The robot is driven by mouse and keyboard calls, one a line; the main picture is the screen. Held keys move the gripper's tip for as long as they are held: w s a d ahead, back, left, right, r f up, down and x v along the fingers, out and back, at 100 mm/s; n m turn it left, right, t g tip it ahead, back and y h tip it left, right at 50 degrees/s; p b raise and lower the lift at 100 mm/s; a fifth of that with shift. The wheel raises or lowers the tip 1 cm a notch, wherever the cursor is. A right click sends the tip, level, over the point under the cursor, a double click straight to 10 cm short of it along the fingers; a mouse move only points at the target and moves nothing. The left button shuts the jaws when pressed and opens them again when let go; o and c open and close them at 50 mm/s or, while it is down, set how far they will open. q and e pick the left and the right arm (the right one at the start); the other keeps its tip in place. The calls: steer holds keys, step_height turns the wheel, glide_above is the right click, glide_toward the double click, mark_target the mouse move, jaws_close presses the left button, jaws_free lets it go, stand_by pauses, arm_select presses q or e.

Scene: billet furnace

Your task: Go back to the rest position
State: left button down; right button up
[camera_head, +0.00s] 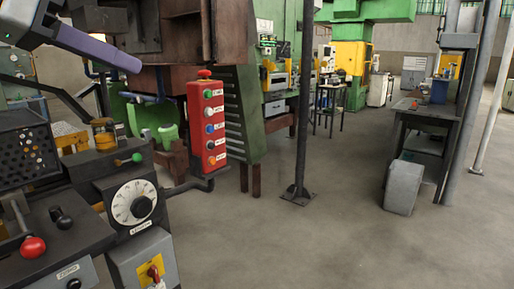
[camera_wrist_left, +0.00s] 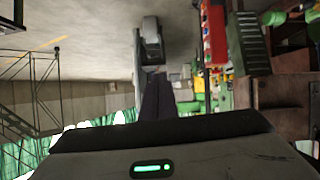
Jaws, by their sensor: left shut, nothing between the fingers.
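My left arm comes in at the top left of the head view, grey with a small green light. Its gripper (camera_head: 136,65) points right and slightly down, with purplish fingers close together and nothing between them. It appears left of and above a red push-button box (camera_head: 206,125), apart from it in the picture. In the left wrist view the dark shut fingers (camera_wrist_left: 158,97) stretch away from the wrist body, and that picture is upside down. My right gripper is in neither view.
A control desk with a round white dial (camera_head: 133,202) and a red knob (camera_head: 32,247) fills the lower left. A dark post (camera_head: 300,130) stands mid-floor. A workbench (camera_head: 430,115) and a grey box (camera_head: 404,187) stand at right. The front-right floor is clear.

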arm_select(q)
steer(key=w+d+f, duration=0.3)
steer(key=f, duration=0.4)
steer(key=w+d+f, duration=0.2)
steer(key=w+f, duration=0.1)
steer(key=f, duration=0.3)
steer(key=d+f, duration=0.4)
steer(key=f, duration=1)
steer(key=d+f, duration=0.3)
steer(key=f, duration=1.2)
steer(key=s+f+n, duration=0.3)
steer(key=s+f, duration=0.4)
steer(key=f, duration=0.5)
steer(key=s+a+f+n+y, duration=0.1)
steer(key=s+a+f+y, duration=0.2)
steer(key=s+f, duration=0.6)
steer(key=s+a+f+n+g+y, duration=0.1)
steer(key=s+a+f+y, duration=0.1)
steer(key=s+a+f, duration=0.3)
steer(key=s+f, duration=0.4)
steer(key=s, duration=0.6)
steer(key=shift+y, duration=0.4)
steer(key=shift+s+a, duration=0.1)
steer(key=shift+s, duration=0.1)
